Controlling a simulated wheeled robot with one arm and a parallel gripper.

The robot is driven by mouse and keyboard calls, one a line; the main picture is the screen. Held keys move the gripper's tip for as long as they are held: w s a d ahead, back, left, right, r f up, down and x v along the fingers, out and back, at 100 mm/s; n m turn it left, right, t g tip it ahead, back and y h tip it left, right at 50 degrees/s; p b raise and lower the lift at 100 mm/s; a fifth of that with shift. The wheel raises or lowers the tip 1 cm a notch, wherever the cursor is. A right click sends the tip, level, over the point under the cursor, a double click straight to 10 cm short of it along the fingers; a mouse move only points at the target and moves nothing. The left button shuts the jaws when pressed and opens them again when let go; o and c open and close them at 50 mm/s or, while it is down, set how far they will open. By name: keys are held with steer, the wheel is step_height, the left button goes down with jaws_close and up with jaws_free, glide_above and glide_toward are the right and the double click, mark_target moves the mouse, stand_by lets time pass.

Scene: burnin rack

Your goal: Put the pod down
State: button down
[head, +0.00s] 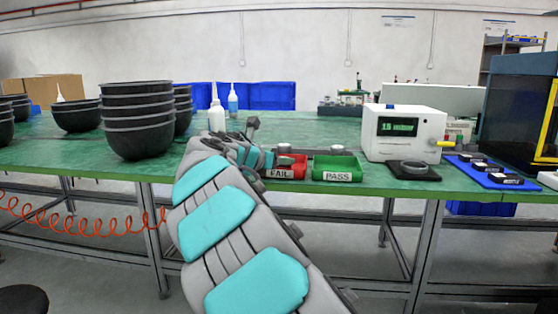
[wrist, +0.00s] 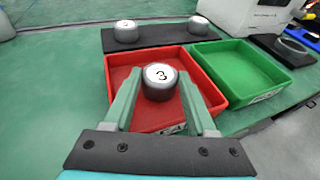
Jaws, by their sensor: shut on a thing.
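A dark strip (wrist: 160,35) behind the trays bears two pods (wrist: 126,30) (wrist: 198,25). A white tester (head: 405,135) with a dark pad (head: 413,172) and a blue mat (head: 480,170) with several dark pieces stand right. Stacked black bowls (head: 138,120) and bottles (head: 216,118) stand left.

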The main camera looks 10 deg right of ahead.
steer(key=shift+c, duration=1)
jaws_free()
steer(key=shift+f, duration=0.1)
steer(key=shift+a+r, duration=0.1)
steer(key=shift+r, duration=0.1)
steer(key=v, duration=1.2)
